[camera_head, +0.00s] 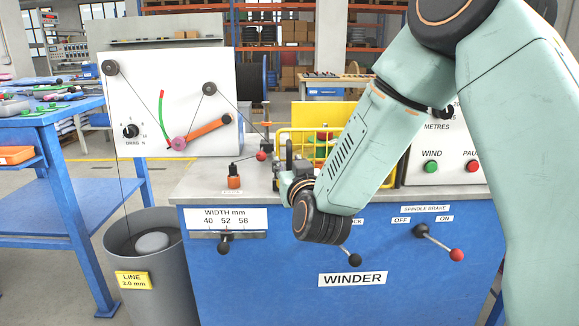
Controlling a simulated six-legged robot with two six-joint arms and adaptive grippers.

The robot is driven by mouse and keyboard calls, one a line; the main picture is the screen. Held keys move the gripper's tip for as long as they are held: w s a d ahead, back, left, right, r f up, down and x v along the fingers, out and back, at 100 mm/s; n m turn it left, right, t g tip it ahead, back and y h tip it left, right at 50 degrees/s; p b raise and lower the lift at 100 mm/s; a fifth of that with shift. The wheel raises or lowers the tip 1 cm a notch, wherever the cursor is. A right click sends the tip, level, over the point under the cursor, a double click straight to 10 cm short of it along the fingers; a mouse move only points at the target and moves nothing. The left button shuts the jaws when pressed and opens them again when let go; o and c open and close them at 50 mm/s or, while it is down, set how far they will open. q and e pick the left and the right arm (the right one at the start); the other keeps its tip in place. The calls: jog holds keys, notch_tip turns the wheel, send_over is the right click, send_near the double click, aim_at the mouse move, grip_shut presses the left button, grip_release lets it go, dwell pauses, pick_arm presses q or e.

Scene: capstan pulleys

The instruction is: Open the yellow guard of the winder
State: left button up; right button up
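The yellow guard (298,131) is a frame of bars on top of the blue winder (240,285), right of its middle. My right arm covers the guard's right and lower parts, so I cannot tell whether the guard is fully down. My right gripper (284,158) is at the guard's front left side, with dark fingers pointing up and away. It is small and partly hidden by its own wrist, so I cannot tell if it is open, shut or touching the guard. My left gripper is not in view.
A white panel (190,75) with pulleys and line stands at the back left. A grey bin (185,275) stands left of the winder. Levers with a black knob (355,260) and a red knob (456,255) jut from the front.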

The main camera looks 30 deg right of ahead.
grip_shut()
dwell(0.6)
